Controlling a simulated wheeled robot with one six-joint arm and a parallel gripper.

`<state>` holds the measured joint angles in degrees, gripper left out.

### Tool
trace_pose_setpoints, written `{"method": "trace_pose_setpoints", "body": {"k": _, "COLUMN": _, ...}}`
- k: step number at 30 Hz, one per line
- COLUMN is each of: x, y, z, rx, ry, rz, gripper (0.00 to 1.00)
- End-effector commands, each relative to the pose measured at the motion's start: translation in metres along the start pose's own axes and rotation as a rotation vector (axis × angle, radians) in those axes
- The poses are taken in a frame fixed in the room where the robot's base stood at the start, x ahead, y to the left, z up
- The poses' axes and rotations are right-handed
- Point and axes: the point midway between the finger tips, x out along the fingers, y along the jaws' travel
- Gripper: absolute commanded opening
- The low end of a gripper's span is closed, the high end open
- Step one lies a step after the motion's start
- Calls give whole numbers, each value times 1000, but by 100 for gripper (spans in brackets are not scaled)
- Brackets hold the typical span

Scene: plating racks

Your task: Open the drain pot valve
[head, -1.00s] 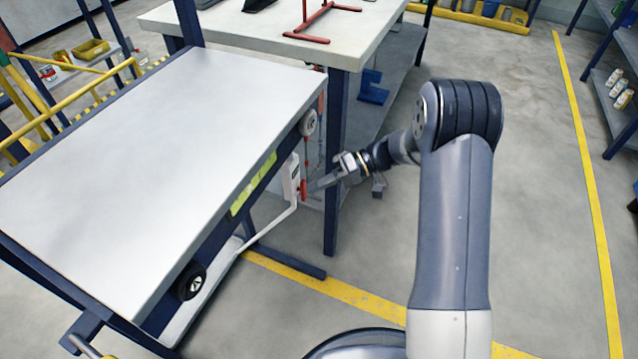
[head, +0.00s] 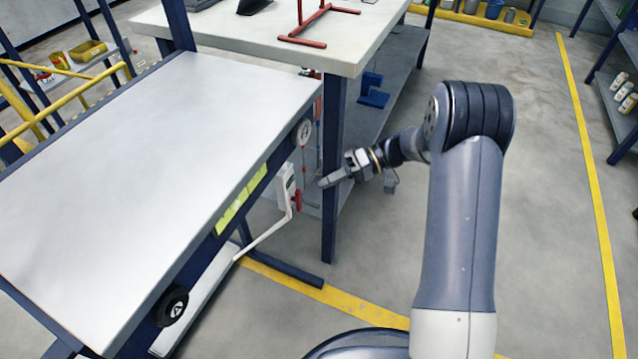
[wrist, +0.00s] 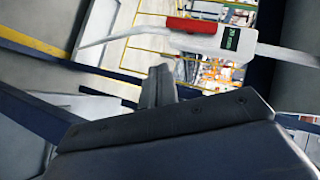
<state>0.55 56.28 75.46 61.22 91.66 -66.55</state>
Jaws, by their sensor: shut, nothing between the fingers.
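The drain pot valve has a white body (head: 286,182) with a white pipe running down from it, under the right edge of the grey-topped bench. Its red handle (head: 298,199) sits on the body's right side. In the wrist view the red handle (wrist: 192,25) lies roughly along the white body (wrist: 222,42), which bears a dark green label. My gripper (head: 323,184) is shut and empty, pointing left at the valve. It is to the right of the handle, with a small gap in the head view. The closed fingers (wrist: 161,73) show below the handle in the wrist view.
The grey-topped bench (head: 150,150) fills the left, with a round gauge (head: 304,131) and a black knob (head: 171,306) on its side. A dark blue table leg (head: 331,200) stands close by my gripper. Open floor (head: 540,200) lies to the right.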

Motion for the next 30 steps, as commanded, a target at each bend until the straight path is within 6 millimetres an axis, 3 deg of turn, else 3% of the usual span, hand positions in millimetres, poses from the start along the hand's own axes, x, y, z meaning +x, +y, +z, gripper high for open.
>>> {"method": "trace_pose_setpoints", "body": {"k": 6, "x": -41, "y": 13, "z": 1, "rx": -1, "ry": 4, "rz": 3, "gripper": 0}}
{"method": "trace_pose_setpoints", "body": {"k": 12, "x": -66, "y": 24, "z": 3, "rx": -1, "ry": 2, "rz": 3, "gripper": 0}}
{"method": "trace_pose_setpoints", "body": {"k": 30, "x": -74, "y": 27, "z": 4, "rx": -2, "ry": 1, "rz": 3, "gripper": 0}}
